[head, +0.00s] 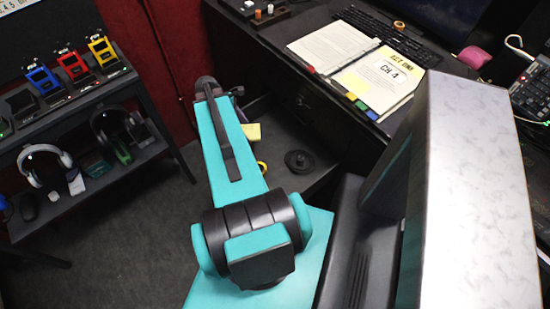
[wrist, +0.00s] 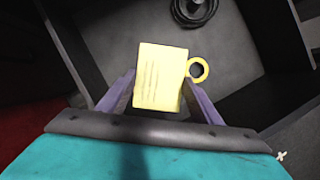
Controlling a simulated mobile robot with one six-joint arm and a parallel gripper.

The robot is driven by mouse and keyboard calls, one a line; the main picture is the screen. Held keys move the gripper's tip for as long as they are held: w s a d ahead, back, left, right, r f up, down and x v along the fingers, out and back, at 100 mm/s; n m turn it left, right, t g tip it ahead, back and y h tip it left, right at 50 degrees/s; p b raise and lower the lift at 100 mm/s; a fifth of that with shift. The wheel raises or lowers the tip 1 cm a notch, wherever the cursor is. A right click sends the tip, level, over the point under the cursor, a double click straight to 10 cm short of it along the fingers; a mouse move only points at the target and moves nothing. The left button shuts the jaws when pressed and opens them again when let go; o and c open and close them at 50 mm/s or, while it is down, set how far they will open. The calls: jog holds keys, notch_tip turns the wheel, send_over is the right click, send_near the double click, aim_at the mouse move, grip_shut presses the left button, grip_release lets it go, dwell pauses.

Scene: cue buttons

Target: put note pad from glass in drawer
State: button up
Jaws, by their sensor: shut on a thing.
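My gripper (wrist: 160,82) is shut on the yellow note pad (wrist: 158,75), which sits between its two purple fingers. The pad has faint lines on its face; in the head view a small yellow part of it (head: 252,131) shows beside my arm. The pad is over the open drawer (wrist: 235,45), a dark box with a grey floor, also in the head view (head: 285,120). I cannot tell how high the pad is above the drawer floor. I cannot make out a glass in either view.
In the drawer are a yellow ring (wrist: 198,69) close right of the pad and a black round item (wrist: 195,10). The desk with an open binder (head: 385,80) is at the right. A shelf unit with headphones (head: 45,165) stands at the left.

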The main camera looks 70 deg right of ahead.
jog(key=s+f, duration=0.2)
jog(key=s, duration=0.3)
jog(key=s+f+m, duration=0.1)
jog(key=s+f, duration=0.2)
jog(key=s, duration=0.2)
jog(key=s+f+m+b, duration=0.1)
jog(key=s+f, duration=0.1)
jog(key=s, duration=0.2)
jog(key=shift+s+a+f+y, duration=0.2)
jog(key=shift+s+f+y, duration=0.15)
jog(key=shift+s+y, duration=0.05)
jog(key=shift+d+f+b, duration=0.1)
jog(key=shift+b, duration=0.25)
jog(key=shift+w+d+f+b, duration=0.15)
jog(key=shift+w+d+b, duration=0.2)
jog(key=shift+b, duration=0.7)
jog(key=w+d+b, duration=0.1)
jog(key=b, duration=0.3)
jog(key=w+d+b, duration=0.1)
jog(key=d+b, duration=0.1)
jog(key=b, duration=0.3)
jog(key=shift+d+f, duration=0.1)
jog(key=shift+f, duration=0.05)
jog(key=shift+w+d+b, duration=0.2)
jog(key=shift+b, duration=0.65)
jog(key=p, duration=0.1)
send_over(269, 133)
jog(key=shift+d+f, duration=0.15)
jog(key=shift+f, duration=0.15)
